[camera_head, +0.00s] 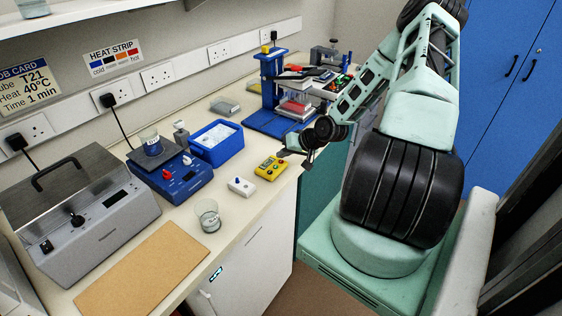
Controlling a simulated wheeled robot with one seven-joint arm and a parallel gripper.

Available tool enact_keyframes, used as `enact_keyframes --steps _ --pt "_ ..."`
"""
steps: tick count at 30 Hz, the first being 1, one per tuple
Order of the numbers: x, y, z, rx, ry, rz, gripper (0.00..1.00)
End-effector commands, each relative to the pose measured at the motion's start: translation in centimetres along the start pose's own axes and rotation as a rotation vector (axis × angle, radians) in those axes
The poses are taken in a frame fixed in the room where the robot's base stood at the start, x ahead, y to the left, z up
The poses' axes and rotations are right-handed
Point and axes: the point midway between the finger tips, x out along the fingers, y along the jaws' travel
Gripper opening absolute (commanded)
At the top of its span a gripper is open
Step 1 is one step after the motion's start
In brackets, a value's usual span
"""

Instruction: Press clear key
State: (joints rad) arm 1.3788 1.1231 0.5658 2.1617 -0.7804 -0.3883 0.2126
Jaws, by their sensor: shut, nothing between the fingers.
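A small yellow device (264,174) with a dark display and small red keys lies near the bench's front edge. The key labels are too small to read, so I cannot tell which is the clear key. My gripper (297,158) is shut and empty, just right of the yellow device at the bench edge. It appears apart from the keys, but its exact height above the bench is unclear.
A white switch box (242,187) and a glass beaker (208,214) stand left of the yellow device. Behind are a blue tub (216,149), a blue hotplate (184,180) and a blue press-like stand (270,75). A brown board (143,272) lies front left.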

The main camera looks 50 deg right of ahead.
Motion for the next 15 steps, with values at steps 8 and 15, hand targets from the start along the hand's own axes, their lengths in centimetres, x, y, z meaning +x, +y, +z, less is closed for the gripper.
enact_keyframes --steps 8,15 --pt "0.0 0.0 0.0 0.0 0.0 0.0 0.0" --pt "0.39 0.26 0.3 0.0 -0.001 0.0 0.0"
